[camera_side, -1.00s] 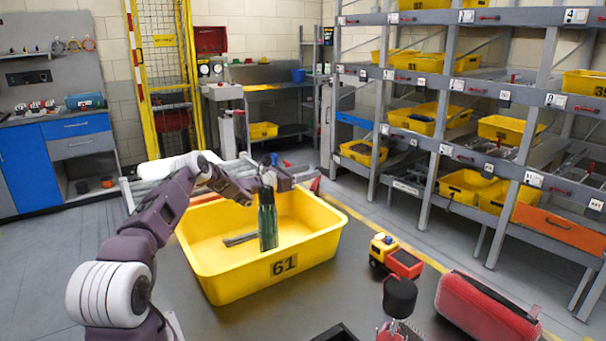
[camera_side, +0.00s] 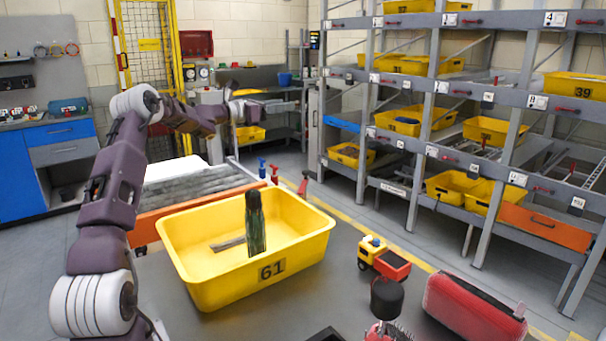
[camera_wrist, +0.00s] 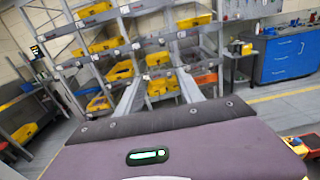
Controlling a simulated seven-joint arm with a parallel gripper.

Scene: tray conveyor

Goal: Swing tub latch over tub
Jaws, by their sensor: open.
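The yellow tub (camera_side: 190,278), marked 61, sits on the dark table at the centre of the side view. A green bottle (camera_side: 256,232) with a dark cap stands upright in it beside a flat grey bar (camera_side: 228,243). Small blue (camera_side: 262,168) and red (camera_side: 274,174) levers stand behind the tub, and another red handle (camera_side: 303,186) shows at its back right. I cannot tell which is the tub latch. My gripper (camera_side: 285,105) is raised well above and behind the tub, open and empty. Its fingers also show in the wrist view (camera_wrist: 160,96), pointing toward the shelves.
A roller conveyor (camera_side: 200,186) with an orange side (camera_side: 185,208) lies behind the tub. A toy truck (camera_side: 384,260), a dark-capped object (camera_side: 387,300) and a red case (camera_side: 473,308) are on the table at right. Shelving (camera_side: 430,130) with yellow bins stands beyond.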

